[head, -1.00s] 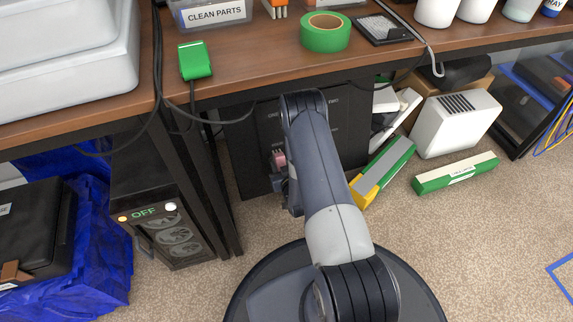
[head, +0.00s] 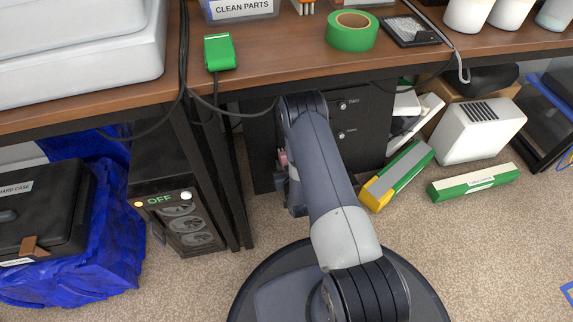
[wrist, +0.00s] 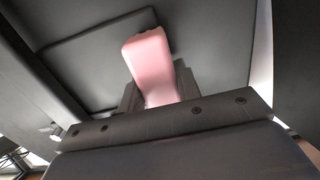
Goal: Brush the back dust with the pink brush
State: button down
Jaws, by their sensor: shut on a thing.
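My gripper (wrist: 160,98) is shut on the pink brush (wrist: 152,62), whose pink handle stands out between the jaws in the wrist view. In the head view a small bit of the pink brush (head: 283,158) shows beside my gripper (head: 284,170), under the table edge. A dark PC tower (head: 178,222) with a green "OFF" display and several fans stands under the table to the left, apart from the brush. Dark flat panels fill most of the wrist view. The brush's bristles are hidden, and I can make out no dust.
The wooden table (head: 285,62) overhangs my arm, with dark legs (head: 222,170) between gripper and tower. A black cabinet (head: 362,130) is behind my arm. A blue-wrapped black case (head: 45,215) is at left; green boxes (head: 475,184) and a white unit (head: 482,130) are right.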

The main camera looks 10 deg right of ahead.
jog(key=p+v, duration=0.1)
jog(key=v, duration=0.7)
jog(key=shift+p, duration=0.4)
jog(key=p+v, duration=0.1)
jog(key=v, duration=0.6)
dwell(0.4)
jog(key=shift+s+f, duration=0.15)
jog(key=shift+f, duration=0.05)
jog(key=shift+r, duration=0.1)
